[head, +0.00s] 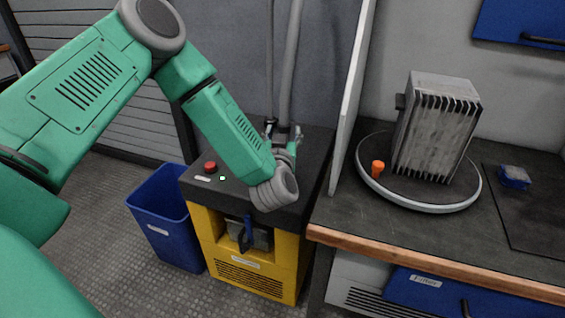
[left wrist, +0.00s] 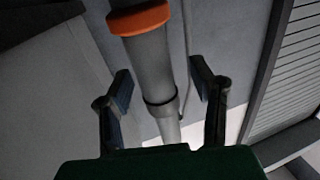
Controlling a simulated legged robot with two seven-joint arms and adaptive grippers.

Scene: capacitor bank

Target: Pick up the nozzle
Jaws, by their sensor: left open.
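The nozzle seems to be the grey tube (left wrist: 150,65) with an orange ring near the top of the left wrist view and a dark collar lower down. A thick grey tube (head: 290,65) also rises behind the machine in the head view. My left gripper (head: 284,129) is above the machine's back edge, with its fingers near the foot of that tube. In the left wrist view my left gripper (left wrist: 162,85) is open, with one finger on each side of the tube and gaps showing. The orange ring is not visible in the head view. My right gripper is not in view.
A black-topped yellow machine (head: 240,262) with a red button (head: 210,167) stands below my left arm. A blue bin (head: 165,225) is beside it. A white panel (head: 352,85) borders the workbench (head: 410,235), which bears a finned metal block (head: 437,125) on a round turntable.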

